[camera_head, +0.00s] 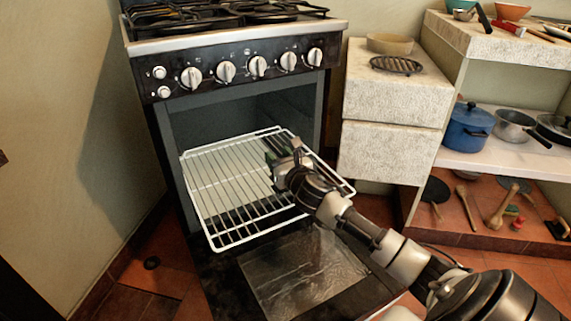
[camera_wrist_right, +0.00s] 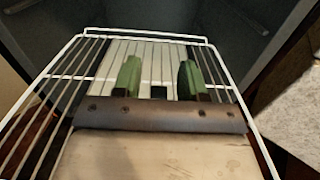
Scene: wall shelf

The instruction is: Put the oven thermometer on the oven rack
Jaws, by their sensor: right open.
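The white wire oven rack (camera_head: 222,241) is pulled out of the open oven, level above the lowered door. My right gripper (camera_head: 273,148) is over the rack's rear middle part, with its green fingers pointing toward the oven. In the right wrist view, the two green fingers (camera_wrist_right: 158,80) stand apart above the rack bars (camera_wrist_right: 62,78). A small dark square (camera_wrist_right: 158,92) shows between the finger bases; I cannot tell whether it is part of the gripper or something else. I cannot make out the oven thermometer for certain in either view. My left gripper is out of view.
The stove (camera_head: 235,62) has knobs above the oven opening. The oven door (camera_head: 300,275) hangs open under the rack. To the right, a stone-topped cabinet (camera_head: 393,100) holds a bowl (camera_head: 390,43) and a dark round grate (camera_head: 397,65). Shelves farther right hold a blue pot (camera_head: 468,128).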

